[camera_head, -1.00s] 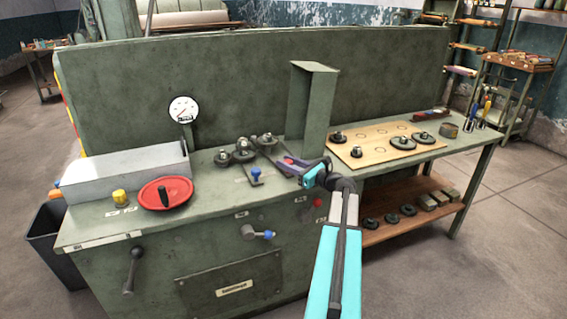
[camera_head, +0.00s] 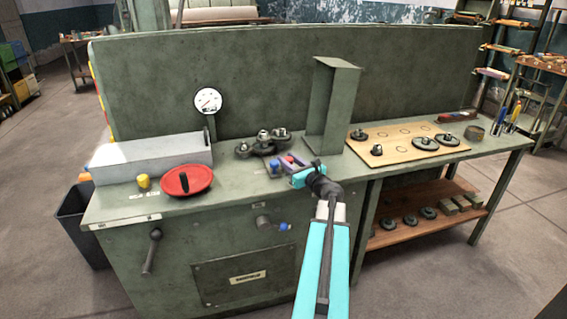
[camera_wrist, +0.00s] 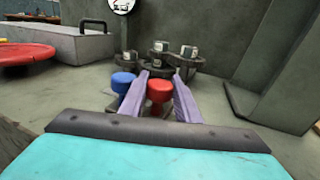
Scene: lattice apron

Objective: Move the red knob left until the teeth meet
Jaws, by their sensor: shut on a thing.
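The red knob (camera_wrist: 160,90) stands between the two purple fingers of my gripper (camera_wrist: 163,98) in the wrist view. My gripper is shut on it. In the head view my gripper (camera_head: 283,163) reaches over the bench top, and the red knob (camera_head: 289,158) shows only as a small patch there. The blue knob (camera_wrist: 123,82) is close to the left of the left finger; it also shows in the head view (camera_head: 273,169). Dark gears (camera_head: 263,145) with pale metal hubs stand just behind the knobs. I cannot tell whether their teeth touch.
A red handwheel (camera_head: 188,180) and a yellow knob (camera_head: 144,181) are to the left, before a grey metal box (camera_head: 150,160). A green upright plate (camera_head: 330,105) stands right of the gears. A wooden board (camera_head: 400,142) with loose gears lies farther right.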

